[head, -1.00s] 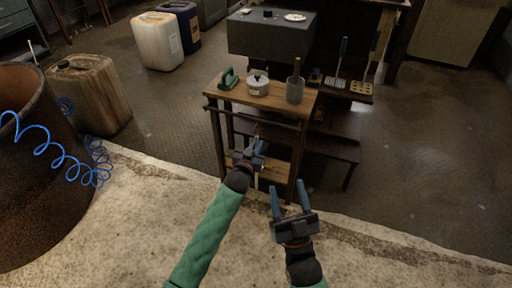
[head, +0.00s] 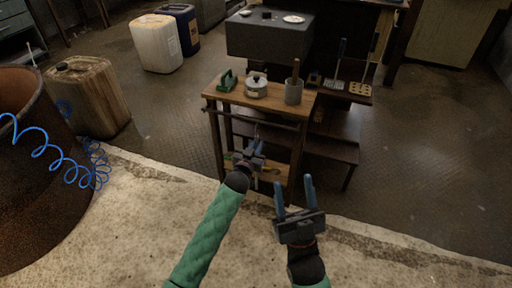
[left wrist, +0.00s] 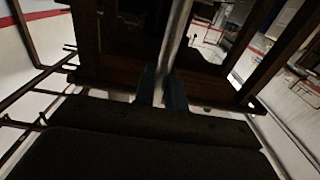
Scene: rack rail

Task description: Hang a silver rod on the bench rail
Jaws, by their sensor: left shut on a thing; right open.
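The bench (head: 222,95) is a small wooden stand in the middle of the head view. Its rail (head: 250,117) is a dark bar across the front, just below the top. My left gripper (head: 257,143) is in front of the bench, close below the rail. It is shut on a silver rod (left wrist: 178,30), which runs up between the fingers in the left wrist view. In the head view the rod is too small and dark to follow, and I cannot tell whether it touches the rail. My right gripper (head: 294,190) is open and empty, lower and to the right.
On the bench top stand a green-handled tool (head: 227,81), a lidded pot (head: 257,87) and a grey cup (head: 293,91) with a wooden handle in it. A dark shelf (head: 335,150) adjoins on the right. A rusty drum (head: 30,200) with blue coiled hose stands left.

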